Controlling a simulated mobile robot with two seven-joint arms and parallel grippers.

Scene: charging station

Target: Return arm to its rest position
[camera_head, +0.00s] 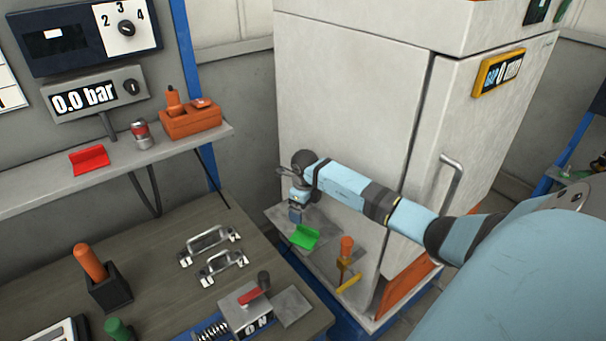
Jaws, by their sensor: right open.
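My right arm (345,185), light blue with dark joints, reaches in from the right across the front of the large pale cabinet (350,90). Its right gripper (296,208) is at the far left end of the arm, open, pointing down above a small grey shelf. A green bracket-shaped piece (304,237) lies on that shelf just below the gripper, and they look apart. The fingers are small and partly blurred into the arm's end. My left gripper is not in view.
The shelf also holds an orange-handled tool (346,247). A workbench (150,250) at lower left bears metal handles (208,245) and a red-levered switch box (247,306). A wall shelf (110,172) holds a red bracket (89,160), a can and an orange block. The cabinet handle (450,182) protrudes near my arm.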

